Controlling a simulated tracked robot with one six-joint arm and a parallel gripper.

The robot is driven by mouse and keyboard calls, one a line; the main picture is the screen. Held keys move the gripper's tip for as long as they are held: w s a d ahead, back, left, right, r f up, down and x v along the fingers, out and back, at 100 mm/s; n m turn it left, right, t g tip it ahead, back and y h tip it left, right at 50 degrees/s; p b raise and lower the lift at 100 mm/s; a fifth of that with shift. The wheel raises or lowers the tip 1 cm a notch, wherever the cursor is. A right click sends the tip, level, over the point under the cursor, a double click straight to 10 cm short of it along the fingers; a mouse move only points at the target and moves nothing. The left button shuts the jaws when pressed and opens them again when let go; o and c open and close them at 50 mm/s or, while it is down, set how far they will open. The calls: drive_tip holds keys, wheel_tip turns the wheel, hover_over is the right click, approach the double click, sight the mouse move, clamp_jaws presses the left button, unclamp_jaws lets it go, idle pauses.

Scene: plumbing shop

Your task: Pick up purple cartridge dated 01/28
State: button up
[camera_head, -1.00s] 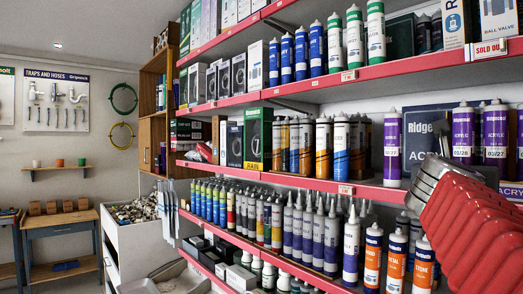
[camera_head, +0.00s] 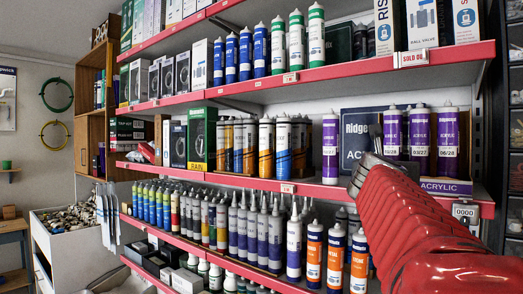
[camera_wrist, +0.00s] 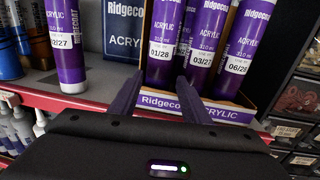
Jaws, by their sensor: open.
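The purple cartridge dated 01/28 (camera_wrist: 160,47) stands upright at the left end of a row of purple cartridges on the shelf. It also shows in the head view (camera_head: 393,134). My gripper (camera_wrist: 159,82) is open, its two dark fingers pointing at the lower part of this cartridge, one tip to each side in the wrist view. I cannot tell whether the tips reach around it. The fingers look empty. In the head view my red arm hides part of the shelf and most of the gripper.
Another purple cartridge (camera_wrist: 66,50) stands apart on the left. The red shelf edge (camera_wrist: 80,105) runs below. Drawers (camera_wrist: 300,100) stand at right.

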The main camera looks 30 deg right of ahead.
sight(393, 140)
drive_tip(key=shift+f+x, duration=0.2)
drive_tip(key=shift+x, duration=2.35)
drive_tip(key=shift+c, duration=0.6)
drive_tip(key=c, duration=0.9)
drive_tip(key=shift+a+r, duration=0.1)
clamp_jaws()
drive_tip(key=shift+r, duration=0.1)
drive_tip(key=shift+s+a+r, duration=0.1)
drive_tip(key=shift+a+r, duration=0.05)
drive_tip(key=shift+r, duration=3.3)
drive_tip(key=w+a+v, duration=0.1)
drive_tip(key=v, duration=1.8)
drive_tip(key=shift+w+a, duration=0.25)
